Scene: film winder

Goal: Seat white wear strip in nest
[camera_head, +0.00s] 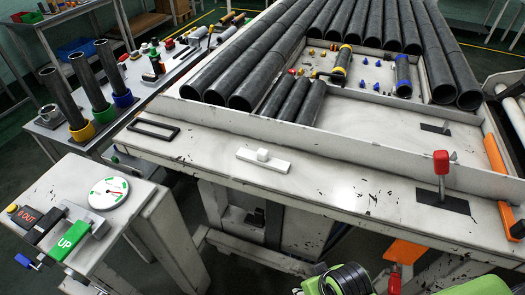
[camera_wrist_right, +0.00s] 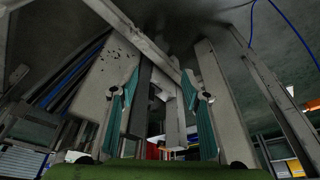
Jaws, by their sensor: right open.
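A white strip (camera_head: 263,160) with a small raised white block on its middle lies flat on the front ledge of the light worn table (camera_head: 330,185). A black rectangular frame (camera_head: 153,129), which looks like the nest, lies to its left on the same ledge, clearly apart from it. My right gripper (camera_wrist_right: 160,80) shows in the right wrist view with its two teal-faced fingers spread and nothing between them. In the head view only parts of my green and black arm show at the bottom, below the table edge. My left gripper is not in view.
A red-handled lever (camera_head: 441,165) stands on the ledge at right. Long dark tubes (camera_head: 270,45) lie behind a low wall. The ledge between strip and lever is clear.

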